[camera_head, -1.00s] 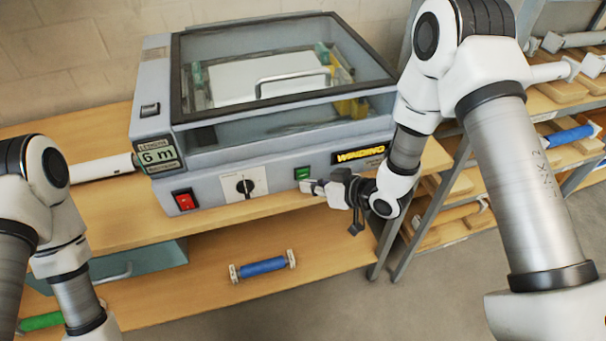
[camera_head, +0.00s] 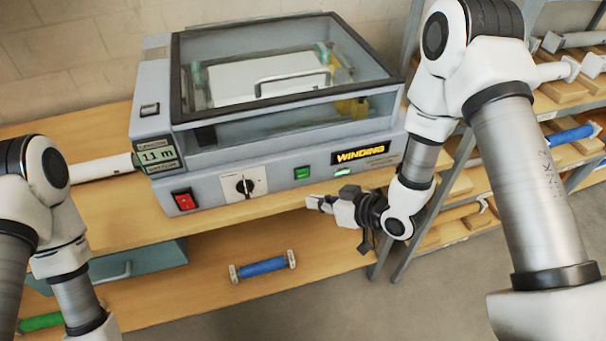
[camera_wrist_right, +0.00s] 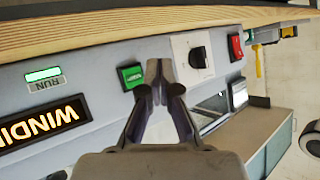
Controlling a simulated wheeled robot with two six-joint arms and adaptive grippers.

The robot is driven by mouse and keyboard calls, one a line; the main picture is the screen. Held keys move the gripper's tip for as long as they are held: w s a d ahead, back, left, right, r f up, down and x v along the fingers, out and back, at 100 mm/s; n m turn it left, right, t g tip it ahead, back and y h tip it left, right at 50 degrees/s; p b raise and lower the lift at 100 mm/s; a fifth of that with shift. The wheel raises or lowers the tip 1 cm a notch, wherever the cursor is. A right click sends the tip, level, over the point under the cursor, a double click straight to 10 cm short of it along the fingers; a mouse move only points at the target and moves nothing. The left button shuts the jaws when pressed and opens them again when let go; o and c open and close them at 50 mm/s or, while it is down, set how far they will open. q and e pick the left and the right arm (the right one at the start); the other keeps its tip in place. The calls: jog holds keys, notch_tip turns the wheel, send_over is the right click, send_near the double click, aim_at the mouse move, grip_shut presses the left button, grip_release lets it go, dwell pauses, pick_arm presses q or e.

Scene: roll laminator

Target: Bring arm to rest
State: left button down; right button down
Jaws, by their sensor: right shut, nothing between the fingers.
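My right gripper (camera_head: 318,203) is shut and empty in front of the laminator's lower front panel, near the table edge. In the right wrist view its fingertips (camera_wrist_right: 158,72) meet, with the green button (camera_wrist_right: 132,77) just beside them in the picture. The roll laminator (camera_head: 225,188) stands on the wooden table with its clear lid down. Its yellow "WINDING" sign (camera_head: 361,154) is lit and its small display (camera_head: 157,155) appears to read 11 m. My left arm is at the left edge of the head view; its gripper is out of the picture.
A red switch (camera_head: 184,200) and a black knob (camera_head: 244,185) sit on the front panel. A blue roll (camera_head: 262,266) lies on the lower shelf (camera_head: 215,290). A rack with rolls (camera_head: 570,136) stands at the right. Open floor (camera_head: 330,315) lies in front.

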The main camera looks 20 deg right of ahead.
jog(key=s+d+f+m+g+h+b, duration=0.25)
jog(key=s+f+g+h, duration=0.2)
jog(key=s+f, duration=1.05)
jog(key=s+d+f+m+g+h, duration=0.3)
jog(key=s+d+f+g, duration=0.1)
jog(key=s, duration=0.6)
jog(key=d+g, duration=0.1)
jog(key=d, duration=0.1)
jog(key=shift+d+p, duration=0.3)
jog(key=shift+d, duration=0.05)
